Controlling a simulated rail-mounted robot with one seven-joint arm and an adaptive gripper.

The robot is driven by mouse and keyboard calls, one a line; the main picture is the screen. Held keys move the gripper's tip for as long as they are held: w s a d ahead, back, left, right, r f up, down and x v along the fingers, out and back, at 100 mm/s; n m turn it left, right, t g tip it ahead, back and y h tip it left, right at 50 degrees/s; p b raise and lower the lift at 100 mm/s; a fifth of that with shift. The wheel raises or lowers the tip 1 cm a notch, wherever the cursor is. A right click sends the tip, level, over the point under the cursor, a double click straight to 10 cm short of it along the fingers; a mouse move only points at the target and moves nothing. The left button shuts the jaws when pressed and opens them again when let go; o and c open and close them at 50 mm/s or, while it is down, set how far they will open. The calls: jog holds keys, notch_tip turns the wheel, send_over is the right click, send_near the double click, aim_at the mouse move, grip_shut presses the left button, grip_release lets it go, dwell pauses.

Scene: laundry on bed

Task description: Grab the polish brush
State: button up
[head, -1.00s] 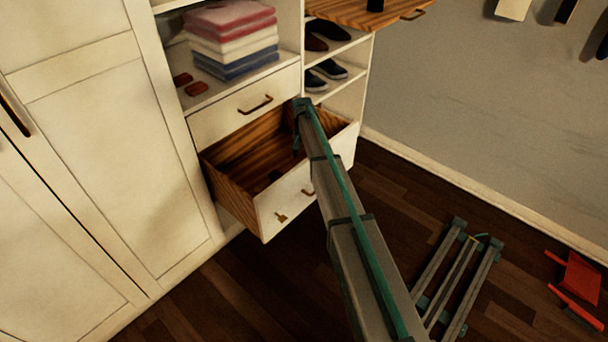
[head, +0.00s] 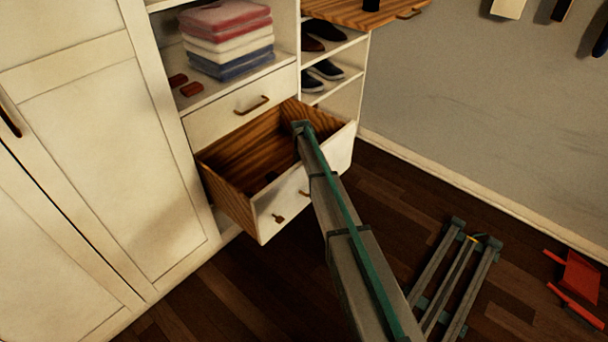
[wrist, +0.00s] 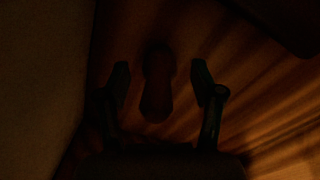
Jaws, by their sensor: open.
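The polish brush is most likely the dark, rounded, narrow-waisted shape (wrist: 157,85) on the drawer's wooden floor in the dim wrist view. My gripper (wrist: 160,82) is open, with one fingertip on each side of this shape and a gap to both. I cannot tell how far above it the fingertips are. In the head view my arm reaches into the open wooden drawer (head: 232,157), and my gripper is hidden behind the arm and drawer front. A small dark item (head: 271,177) shows on the drawer floor there.
The drawer's walls stand close around my arm. A closed drawer (head: 232,115) is above it. Folded towels (head: 228,45) and two reddish-brown brushes (head: 191,89) lie on the shelf above. Shoes (head: 325,72) are on shelves to the right. A wooden board (head: 365,12) juts out at the top.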

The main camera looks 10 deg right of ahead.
jog(key=c, duration=1)
jog(key=shift+r, duration=0.1)
jog(key=shift+c, duration=0.2)
